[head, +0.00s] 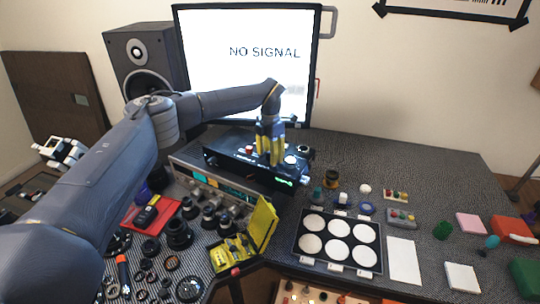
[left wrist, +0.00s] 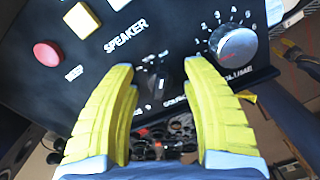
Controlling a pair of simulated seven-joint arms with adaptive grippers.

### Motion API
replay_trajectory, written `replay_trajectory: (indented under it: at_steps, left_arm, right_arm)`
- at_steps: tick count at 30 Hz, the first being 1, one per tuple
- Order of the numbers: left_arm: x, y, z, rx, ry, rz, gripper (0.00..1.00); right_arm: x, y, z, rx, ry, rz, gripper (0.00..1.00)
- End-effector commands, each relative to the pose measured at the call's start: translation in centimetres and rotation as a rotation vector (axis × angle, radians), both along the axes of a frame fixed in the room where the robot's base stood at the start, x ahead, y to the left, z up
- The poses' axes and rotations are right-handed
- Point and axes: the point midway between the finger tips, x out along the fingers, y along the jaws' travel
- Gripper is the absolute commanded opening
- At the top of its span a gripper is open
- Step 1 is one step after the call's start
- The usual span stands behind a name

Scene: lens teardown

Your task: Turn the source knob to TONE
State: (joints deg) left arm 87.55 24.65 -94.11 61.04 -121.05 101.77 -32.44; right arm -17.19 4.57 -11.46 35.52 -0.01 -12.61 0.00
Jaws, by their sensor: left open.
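The black control box (head: 225,162) sits below the monitor; its panel (left wrist: 90,85) fills the upper part of the left wrist view. The small dark source knob (left wrist: 158,84) shows between my fingers, its label partly hidden; I cannot tell which setting it points to. It is hidden behind the gripper in the head view. My left gripper (head: 268,155) is over the box front, its yellow fingers open on either side of the knob (left wrist: 158,68). I cannot tell whether they touch it. My right gripper is not in view.
A silver volume knob (left wrist: 233,45) is close to the right finger; a red button (left wrist: 47,54) and pale yellow buttons (left wrist: 82,20) are to the left. The monitor (head: 245,60) reads NO SIGNAL. A silver instrument (head: 195,180), lens parts and a disc tray (head: 300,243) crowd the bench.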

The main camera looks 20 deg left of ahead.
Motion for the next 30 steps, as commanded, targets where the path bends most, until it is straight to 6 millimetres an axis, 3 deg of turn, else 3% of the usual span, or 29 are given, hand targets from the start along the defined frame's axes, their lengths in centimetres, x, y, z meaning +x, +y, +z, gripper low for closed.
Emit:
replay_trajectory:
  at_steps: [2,14,23,30]
  left_arm:
    - [0.0,0.0,0.01,0.0,0.0,0.0,0.46]
    - [0.01,0.01,0.02,0.0,0.0,0.0,0.0]
    - [0.0,0.02,0.03,0.0,0.0,0.015,0.0]
    - [0.02,0.02,0.04,0.001,-0.001,0.125,0.0]
  right_arm:
    - [-0.01,0.02,0.0,0.0,0.0,0.0,0.44]
    - [0.0,0.01,0.0,0.0,0.0,0.0,0.44]
    - [-0.02,0.02,0.0,0.0,0.0,0.0,0.44]
    - [-0.01,0.02,0.0,0.0,0.0,0.0,0.44]
